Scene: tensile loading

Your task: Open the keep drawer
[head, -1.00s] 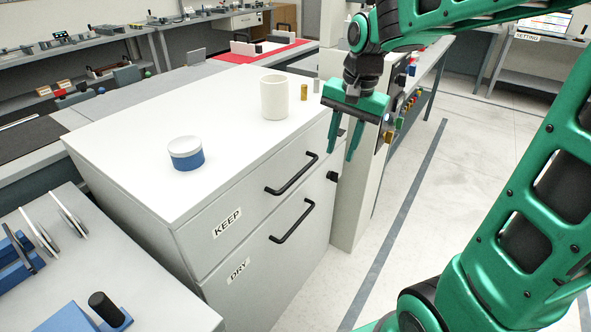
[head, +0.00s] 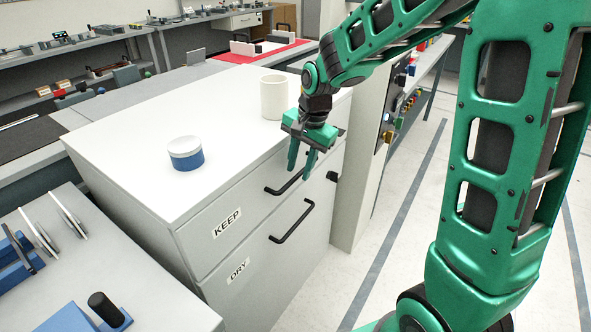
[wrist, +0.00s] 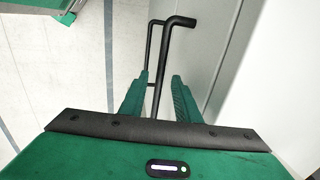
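The keep drawer (head: 207,241) is the upper drawer of the white cabinet, labelled KEEP, and it is shut. Its black bar handle (head: 278,190) is partly hidden behind my gripper (head: 299,170) in the head view. In the wrist view the handle (wrist: 172,55) runs into the gap between the two green fingers of my gripper (wrist: 160,92). The fingers are apart, with a gap showing on the handle's right side. Whether either finger touches the handle I cannot tell.
The DRY drawer (head: 250,276) below is shut, with its own black handle (head: 293,222). A blue-and-white round container (head: 186,154) and a white cup (head: 273,98) stand on the cabinet top. Open floor (head: 385,210) lies to the right.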

